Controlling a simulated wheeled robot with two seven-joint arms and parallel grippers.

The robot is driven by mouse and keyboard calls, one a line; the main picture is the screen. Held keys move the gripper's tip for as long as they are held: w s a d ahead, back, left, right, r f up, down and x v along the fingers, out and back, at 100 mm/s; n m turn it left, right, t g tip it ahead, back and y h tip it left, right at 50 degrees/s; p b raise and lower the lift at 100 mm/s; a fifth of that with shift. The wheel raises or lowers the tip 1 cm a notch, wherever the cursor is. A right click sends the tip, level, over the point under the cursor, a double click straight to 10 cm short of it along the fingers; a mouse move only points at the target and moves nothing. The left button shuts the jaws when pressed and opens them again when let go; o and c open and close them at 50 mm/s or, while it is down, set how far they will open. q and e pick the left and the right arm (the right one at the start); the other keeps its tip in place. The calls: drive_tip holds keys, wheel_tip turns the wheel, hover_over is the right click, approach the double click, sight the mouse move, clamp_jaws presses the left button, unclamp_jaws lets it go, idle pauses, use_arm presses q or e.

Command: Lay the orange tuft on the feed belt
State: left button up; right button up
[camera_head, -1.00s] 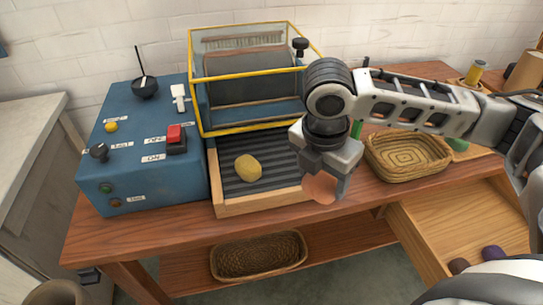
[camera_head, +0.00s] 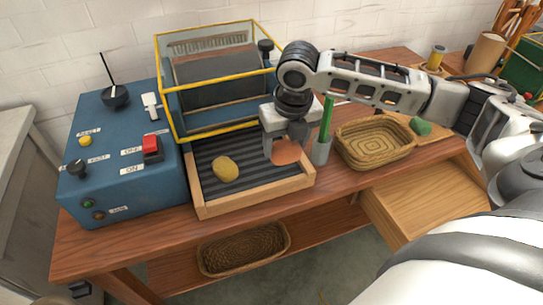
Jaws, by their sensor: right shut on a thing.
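The orange tuft (camera_head: 286,152) is in my right gripper (camera_head: 284,155), which is shut on it and points down over the right part of the feed belt. Whether the tuft touches the belt I cannot tell. The feed belt (camera_head: 214,150) is a dark ribbed bed in a light wooden frame, in front of a yellow-framed guard. A yellow tuft (camera_head: 225,169) lies on the belt to the left of my gripper. My left gripper is not in view.
A blue control box (camera_head: 122,160) with a red switch (camera_head: 152,146) stands left of the belt. A cup (camera_head: 321,150) with a green stick stands close right of my gripper. A wicker basket (camera_head: 374,151) lies farther right, and an open drawer (camera_head: 410,205) juts out below it.

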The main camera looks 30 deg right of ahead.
drive_tip(key=w+f, duration=0.4)
drive_tip(key=f, duration=0.1)
drive_tip(key=shift+w+a+f, duration=0.1)
drive_tip(key=shift+f, duration=0.05)
drive_tip(key=shift+w+f, duration=0.15)
drive_tip(key=shift+f, duration=1.6)
drive_tip(key=o, duration=1)
drive_tip(key=shift+f, duration=0.1)
drive_tip(key=shift+c, duration=0.2)
drive_tip(key=r, duration=0.4)
drive_tip(key=s+r, duration=0.1)
drive_tip(key=r, duration=0.7)
drive_tip(key=shift+s+a+r+p, duration=0.1)
drive_tip(key=shift+s+a+p, duration=0.05)
drive_tip(key=shift+s+p, duration=0.2)
